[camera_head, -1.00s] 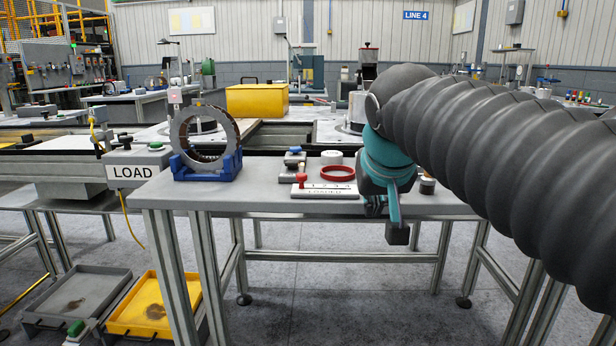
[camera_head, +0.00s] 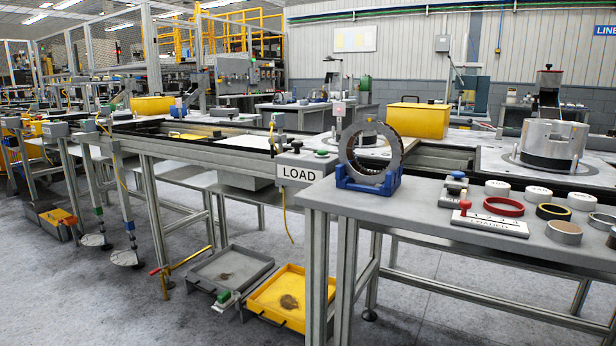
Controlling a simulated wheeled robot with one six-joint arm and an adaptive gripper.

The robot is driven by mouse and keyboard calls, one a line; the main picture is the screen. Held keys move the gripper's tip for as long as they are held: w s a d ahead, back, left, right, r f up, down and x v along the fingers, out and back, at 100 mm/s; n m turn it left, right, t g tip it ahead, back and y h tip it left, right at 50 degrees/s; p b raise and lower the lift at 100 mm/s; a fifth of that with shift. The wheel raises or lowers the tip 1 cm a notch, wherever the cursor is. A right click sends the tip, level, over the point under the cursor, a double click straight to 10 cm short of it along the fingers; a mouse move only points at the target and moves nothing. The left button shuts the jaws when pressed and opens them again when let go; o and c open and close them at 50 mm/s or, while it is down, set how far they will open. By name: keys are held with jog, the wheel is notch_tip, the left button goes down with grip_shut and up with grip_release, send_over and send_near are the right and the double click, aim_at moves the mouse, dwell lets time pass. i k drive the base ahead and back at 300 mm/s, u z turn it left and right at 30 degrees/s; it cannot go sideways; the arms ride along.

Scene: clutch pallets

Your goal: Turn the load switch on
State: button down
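The load switch is a grey box (camera_head: 301,174) with a white LOAD label on its front. It sits near the middle of the view, at the left end of the near table. A dark knob (camera_head: 296,145) and a green button (camera_head: 321,153) show on its top. I cannot tell from here whether the switch is on or off. My arm and gripper are out of view.
A ring in a blue cradle (camera_head: 368,182) stands right of the box. The table (camera_head: 420,207) also bears loose rings and a LOADED plate (camera_head: 490,225) with a red knob. Grey (camera_head: 231,270) and yellow (camera_head: 290,299) trays lie below. Open floor is at lower left.

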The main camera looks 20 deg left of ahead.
aim_at(298, 144)
jog(key=u, duration=1.55)
jog(key=k, duration=1.25)
jog(key=z, duration=0.25)
jog(key=i, duration=0.55)
jog(key=z, duration=0.65)
jog(key=i, duration=0.7)
jog(key=u, duration=0.15)
